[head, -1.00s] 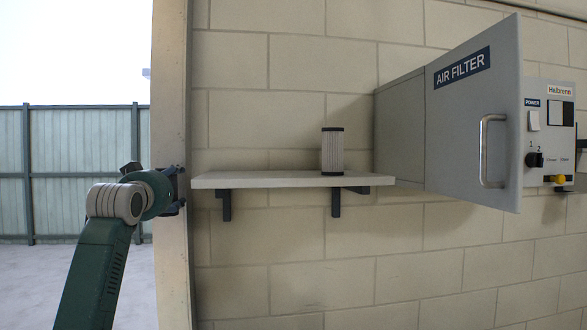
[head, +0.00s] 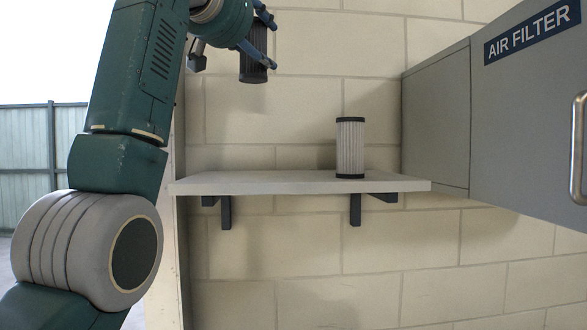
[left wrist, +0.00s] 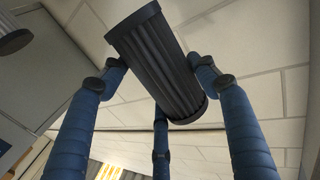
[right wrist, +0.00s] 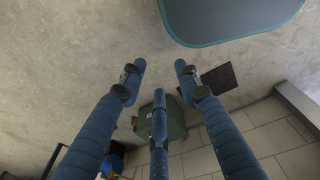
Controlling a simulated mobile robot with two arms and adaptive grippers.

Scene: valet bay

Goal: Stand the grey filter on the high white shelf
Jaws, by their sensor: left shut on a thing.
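The dark grey ribbed filter (head: 253,66) is held in my left gripper (head: 266,42), above the left part of the white shelf (head: 235,184) and clear of it. In the left wrist view the grey filter (left wrist: 158,65) sits tilted in the picture between the blue fingers, which are shut on it. In the head view the filter's upper part is cut off or hidden by the gripper. My right gripper (right wrist: 158,85) shows only in the right wrist view; its fingers are apart, with nothing between them.
A white pleated filter (head: 350,148) with dark ends stands upright on the right half of the shelf. The shelf's left half is bare. The grey AIR FILTER cabinet (head: 435,120) is right of the shelf, its door (head: 525,125) swung outward. A post borders the shelf's left end.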

